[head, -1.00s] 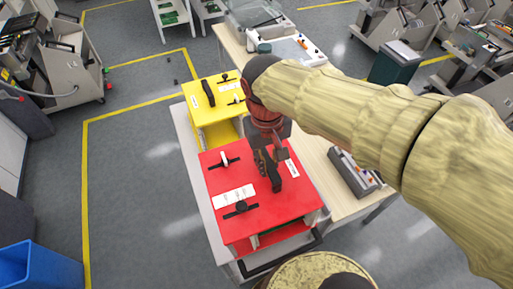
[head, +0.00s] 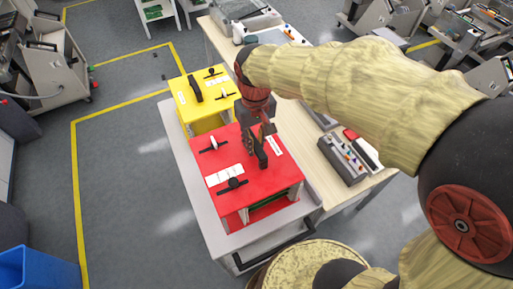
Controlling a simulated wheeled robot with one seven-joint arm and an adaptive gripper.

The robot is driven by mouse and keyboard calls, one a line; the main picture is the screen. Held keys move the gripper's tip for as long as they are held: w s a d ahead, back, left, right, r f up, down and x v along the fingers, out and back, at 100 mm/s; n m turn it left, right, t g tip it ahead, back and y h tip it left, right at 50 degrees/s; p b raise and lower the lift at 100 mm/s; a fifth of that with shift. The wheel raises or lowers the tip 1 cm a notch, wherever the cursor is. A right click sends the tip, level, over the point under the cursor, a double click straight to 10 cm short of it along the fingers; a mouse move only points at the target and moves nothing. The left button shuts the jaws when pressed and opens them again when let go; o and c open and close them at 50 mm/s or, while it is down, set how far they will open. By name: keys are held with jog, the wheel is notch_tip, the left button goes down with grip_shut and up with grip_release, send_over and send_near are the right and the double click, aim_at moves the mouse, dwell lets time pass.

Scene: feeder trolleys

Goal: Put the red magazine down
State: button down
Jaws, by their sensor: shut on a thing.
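The red magazine (head: 225,155) is an upright box with a red top, black latches and white labels. It is over the near half of the grey trolley top (head: 185,150), and its lower edge appears to be on or very close to that surface; I cannot tell whether it bears its full weight. My gripper (head: 259,150) points down from above and is shut on the black handle of the red magazine. The fingertips are partly hidden against the dark handle.
A yellow magazine (head: 188,97) stands behind the red one on the same trolley. A wooden table (head: 305,150) runs along the right, with a grey box (head: 340,162) holding tools. A blue bin (head: 25,270) is at lower left. Floor to the left is clear.

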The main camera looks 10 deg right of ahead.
jog(key=w+f, duration=0.2)
jog(key=w, duration=0.1)
jog(key=w+f, duration=0.3)
jog(key=shift+a+p, duration=0.15)
jog(key=shift+p, duration=0.15)
jog(key=shift+w+f, duration=0.55)
jog(key=shift+f, duration=1.6)
jog(key=c, duration=2.1)
grip_release()
jog(key=shift+s+f, duration=0.15)
jog(key=shift+f, duration=0.15)
jog(key=shift+c, duration=0.2)
jog(key=o, duration=0.5)
